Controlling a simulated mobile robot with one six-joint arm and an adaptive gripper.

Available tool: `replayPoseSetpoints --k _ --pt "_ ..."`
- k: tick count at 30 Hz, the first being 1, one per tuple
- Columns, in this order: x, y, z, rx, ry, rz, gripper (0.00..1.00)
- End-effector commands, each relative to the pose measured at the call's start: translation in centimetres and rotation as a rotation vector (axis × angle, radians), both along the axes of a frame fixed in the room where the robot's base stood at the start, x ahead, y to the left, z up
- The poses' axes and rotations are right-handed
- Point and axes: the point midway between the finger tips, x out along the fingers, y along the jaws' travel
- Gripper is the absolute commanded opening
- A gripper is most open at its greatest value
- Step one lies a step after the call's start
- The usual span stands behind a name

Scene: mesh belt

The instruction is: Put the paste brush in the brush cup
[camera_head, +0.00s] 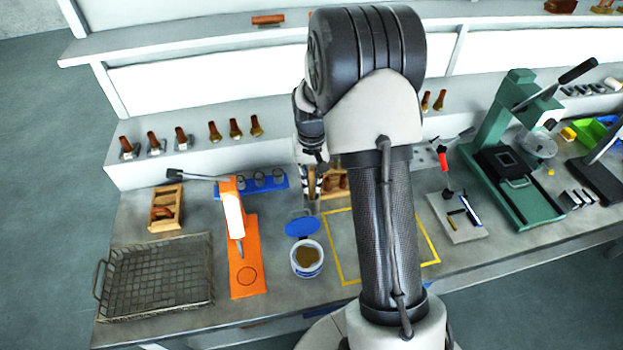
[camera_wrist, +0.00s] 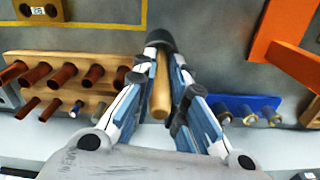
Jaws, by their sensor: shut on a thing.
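My gripper (camera_head: 314,172) is pointed down over the back of the bench, left of my arm's forearm. It is shut on the paste brush, whose pale wooden handle (camera_wrist: 160,88) shows between the fingers in the wrist view. The handle (camera_head: 311,182) also shows as a small tan strip in the head view. In the wrist view, a dark rounded form (camera_wrist: 160,40) lies at the handle's far end. The bristles are hidden, and I cannot tell how deep the brush sits in the cup.
An open paste tub (camera_head: 307,260) and its blue lid (camera_head: 302,227) are in front. An orange press (camera_head: 246,265) stands left of them. A blue rack (camera_wrist: 245,104) and a wooden rack (camera_wrist: 95,104) with brown pegs flank my gripper. A wire basket (camera_head: 155,280) is far left.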

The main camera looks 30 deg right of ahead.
Motion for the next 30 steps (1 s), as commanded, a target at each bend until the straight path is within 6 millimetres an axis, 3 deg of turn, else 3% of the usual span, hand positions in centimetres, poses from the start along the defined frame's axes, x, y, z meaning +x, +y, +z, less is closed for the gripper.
replayPoseSetpoints --k 2,3,13,30 --pt "0.00 0.00 0.02 0.000 0.000 0.000 0.00" --pt "0.00 0.00 0.02 0.000 0.000 0.000 0.15" --pt "0.00 0.00 0.02 0.000 0.000 0.000 0.36" --pt "0.00 0.00 0.02 0.000 0.000 0.000 0.36"
